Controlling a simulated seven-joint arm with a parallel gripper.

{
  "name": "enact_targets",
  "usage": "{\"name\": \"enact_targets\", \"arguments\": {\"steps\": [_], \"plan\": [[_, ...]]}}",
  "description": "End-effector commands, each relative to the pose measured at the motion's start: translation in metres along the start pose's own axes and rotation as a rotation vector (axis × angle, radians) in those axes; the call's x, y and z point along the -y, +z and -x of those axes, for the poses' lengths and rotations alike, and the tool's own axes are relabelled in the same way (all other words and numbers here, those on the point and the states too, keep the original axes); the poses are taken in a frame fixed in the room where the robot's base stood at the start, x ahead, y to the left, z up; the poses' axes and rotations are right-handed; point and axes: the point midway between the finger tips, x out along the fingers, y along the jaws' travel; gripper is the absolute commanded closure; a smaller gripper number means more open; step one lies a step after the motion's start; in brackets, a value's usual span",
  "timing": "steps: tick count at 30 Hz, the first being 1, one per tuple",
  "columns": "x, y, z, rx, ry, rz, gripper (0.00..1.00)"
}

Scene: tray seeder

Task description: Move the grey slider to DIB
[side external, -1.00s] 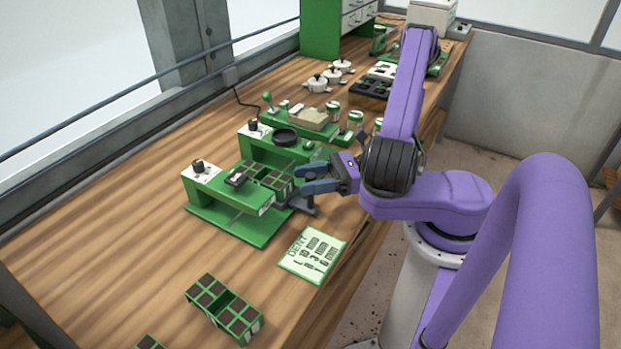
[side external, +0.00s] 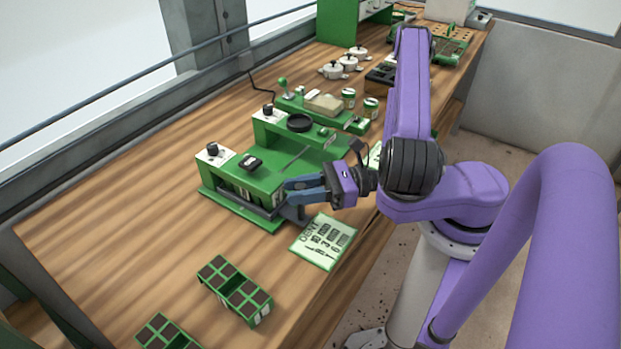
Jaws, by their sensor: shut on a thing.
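The green seeder machine (side external: 205,178) stands on the bench, with a dark grey bar (side external: 250,202) along its lower front edge. My gripper (side external: 290,198) is at the machine's right front corner, its blue-grey fingers shut on a small grey part that looks like the grey slider (side external: 293,213). The fingers cover most of that part. I cannot read a DIB mark or tell which position the slider is at.
Green cell trays (side external: 236,291) (side external: 165,333) lie nearer the camera. The left bench top is bare.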

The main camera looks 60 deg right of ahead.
Motion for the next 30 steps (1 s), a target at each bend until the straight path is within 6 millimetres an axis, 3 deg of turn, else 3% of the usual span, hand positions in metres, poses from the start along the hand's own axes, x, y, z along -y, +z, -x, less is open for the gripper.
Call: {"name": "enact_targets", "arguments": {"steps": [18,19,20,30], "plan": [[-0.0116,0.0001,-0.0105,0.0,0.001,-0.001,1.0],[-0.0118,0.0001,-0.0106,0.0,0.002,-0.001,0.59],[-0.012,0.0001,-0.0106,0.0,0.003,-0.001,0.51],[-0.01,-0.0001,-0.0096,0.0,-0.003,0.002,0.51]]}}
